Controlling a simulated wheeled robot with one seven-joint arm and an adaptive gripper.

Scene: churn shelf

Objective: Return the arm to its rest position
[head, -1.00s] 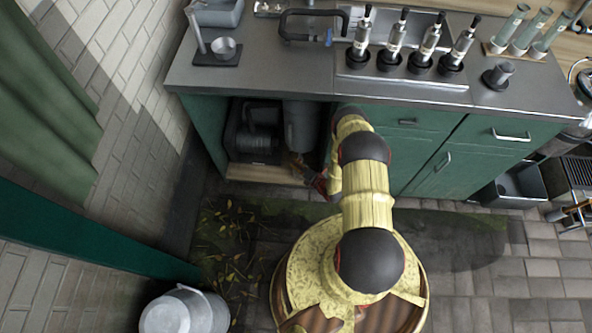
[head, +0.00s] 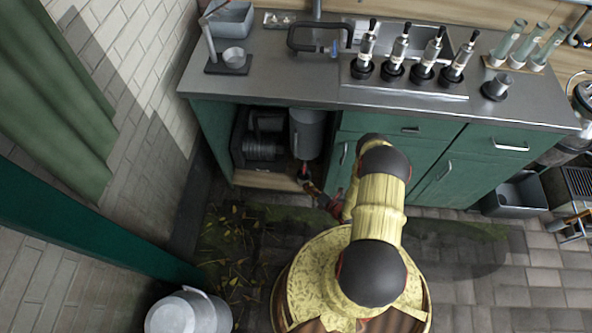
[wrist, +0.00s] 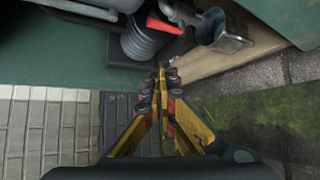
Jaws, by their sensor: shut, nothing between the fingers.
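My yellow arm reaches from my round base toward the open bay under the green counter. My gripper (head: 304,173) is at the front edge of the bay's floor, below a grey cylindrical container (head: 308,132) in the head view. In the wrist view my gripper (wrist: 161,72) has its yellow fingers together with nothing between them. The wrist view shows the bay's pale floor board (wrist: 235,58) ahead of the fingers. It also shows a grey ribbed thing (wrist: 142,38) just beyond the fingertips.
Dark ribbed equipment (head: 262,140) stands in the bay's left side. The counter top (head: 270,80) holds several bottle-like pieces (head: 400,50). Green doors close the right side of the counter. A metal churn (head: 185,312) stands at lower left. Paved floor (head: 490,285) at right is clear.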

